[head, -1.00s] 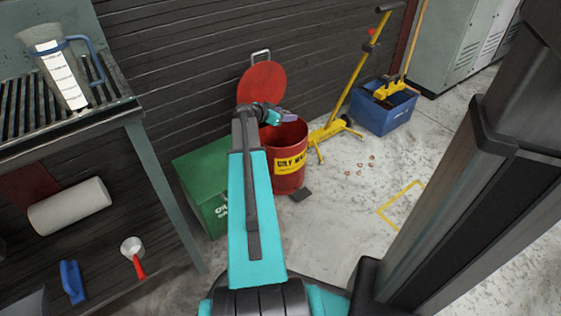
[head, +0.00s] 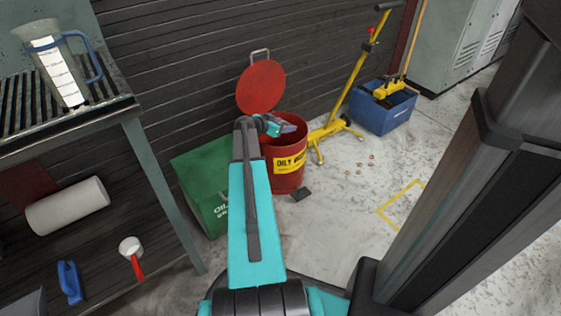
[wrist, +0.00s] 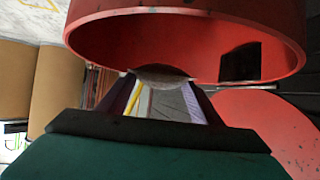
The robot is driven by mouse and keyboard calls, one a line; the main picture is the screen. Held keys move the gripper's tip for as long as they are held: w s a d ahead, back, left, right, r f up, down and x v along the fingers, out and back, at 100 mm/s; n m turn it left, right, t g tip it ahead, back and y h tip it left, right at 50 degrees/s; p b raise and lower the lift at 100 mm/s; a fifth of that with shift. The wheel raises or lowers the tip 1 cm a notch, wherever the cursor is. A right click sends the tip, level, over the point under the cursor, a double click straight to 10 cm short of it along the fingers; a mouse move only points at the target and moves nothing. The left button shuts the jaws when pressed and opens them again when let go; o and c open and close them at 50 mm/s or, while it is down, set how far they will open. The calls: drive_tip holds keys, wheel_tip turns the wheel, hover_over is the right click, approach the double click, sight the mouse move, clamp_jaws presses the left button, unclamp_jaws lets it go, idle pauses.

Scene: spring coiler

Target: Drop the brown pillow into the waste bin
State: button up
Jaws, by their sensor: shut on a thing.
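The waste bin (head: 287,177) is a red drum with a yellow "OILY WASTE" label; its round red lid (head: 261,87) stands open at the back. My gripper (head: 289,128) is at the bin's open mouth in the head view. In the wrist view my gripper (wrist: 160,82) is shut on a small grey-brown rounded thing (wrist: 160,73), apparently the brown pillow, seen edge-on against the bin's red rim (wrist: 95,38). The pillow cannot be made out in the head view. The bin's floor is hidden.
A green box (head: 207,190) stands left of the bin. A yellow stand (head: 345,95) and a blue tub (head: 383,113) are to its right. A metal bench (head: 120,112) with a jug (head: 60,68) is at the left. A slatted wall rises behind.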

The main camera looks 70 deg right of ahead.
drive_tip(key=o, duration=1.1)
drive_tip(key=shift+o, duration=0.2)
drive_tip(key=p+v, duration=0.3)
drive_tip(key=v, duration=1)
drive_tip(key=shift+a+r+p, duration=0.15)
drive_tip(key=shift+a+p, duration=0.25)
drive_tip(key=shift+w, duration=0.1)
